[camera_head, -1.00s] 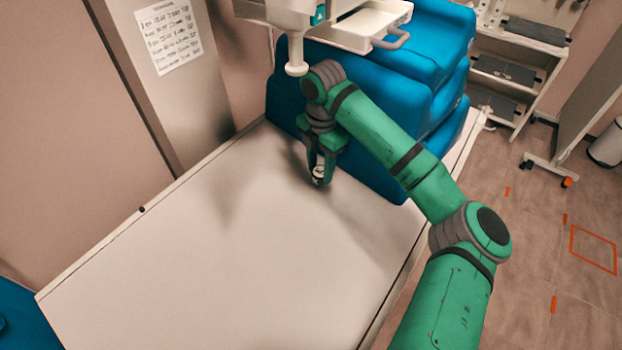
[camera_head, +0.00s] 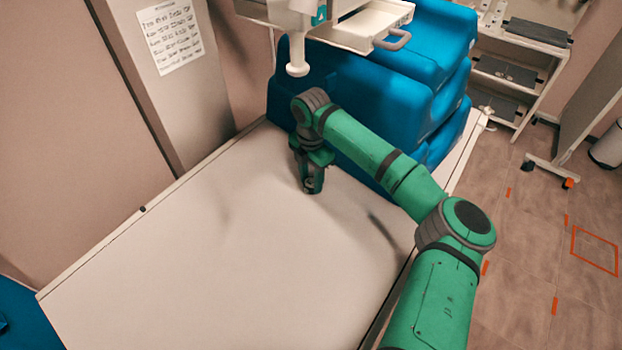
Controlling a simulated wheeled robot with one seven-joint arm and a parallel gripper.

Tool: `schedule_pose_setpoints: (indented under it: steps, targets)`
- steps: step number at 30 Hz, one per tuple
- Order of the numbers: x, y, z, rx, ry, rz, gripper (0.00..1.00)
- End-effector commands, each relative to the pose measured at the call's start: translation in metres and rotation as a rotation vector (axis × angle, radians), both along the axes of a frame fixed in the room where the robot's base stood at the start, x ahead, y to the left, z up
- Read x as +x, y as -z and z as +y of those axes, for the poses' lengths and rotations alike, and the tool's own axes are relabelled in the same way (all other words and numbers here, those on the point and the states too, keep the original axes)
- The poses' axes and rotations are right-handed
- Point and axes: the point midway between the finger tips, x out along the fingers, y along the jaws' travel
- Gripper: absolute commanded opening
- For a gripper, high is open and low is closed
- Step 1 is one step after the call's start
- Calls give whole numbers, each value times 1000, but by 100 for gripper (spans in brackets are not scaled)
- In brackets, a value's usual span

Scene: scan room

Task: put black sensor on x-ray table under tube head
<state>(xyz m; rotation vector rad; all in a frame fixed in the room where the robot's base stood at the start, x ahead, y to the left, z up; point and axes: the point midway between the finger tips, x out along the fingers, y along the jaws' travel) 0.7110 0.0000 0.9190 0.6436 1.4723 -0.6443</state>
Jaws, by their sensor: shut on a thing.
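My gripper (camera_head: 311,188) points down close over the white x-ray table (camera_head: 200,270), in front of the blue cushions. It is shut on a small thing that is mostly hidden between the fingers. I cannot tell from this view whether that thing is the black sensor, or whether it touches the table. The tube head (camera_head: 350,22) hangs at the top of the picture, above and behind my gripper, with a white rounded post (camera_head: 297,55) pointing down. No separate black sensor shows on the table top.
Stacked blue cushions (camera_head: 400,85) fill the far right end of the table. A grey column (camera_head: 165,100) with a paper notice stands behind the left side. A shelf cart (camera_head: 515,70) stands at the back right. The table's left and front areas are clear.

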Motion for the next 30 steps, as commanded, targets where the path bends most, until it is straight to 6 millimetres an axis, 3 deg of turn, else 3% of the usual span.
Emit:
schedule_pose_setpoints:
  steps: [4,5,6,7,19,30]
  targets:
    - [0,3,0,1,0,1,10]
    - [0,3,0,0,0,0,45]
    - [0,3,0,0,0,0,54]
    - [0,3,0,0,0,0,56]
    - [0,-4,0,1,0,-1,56]
    - [0,-71,1,1,-1,-2,56]
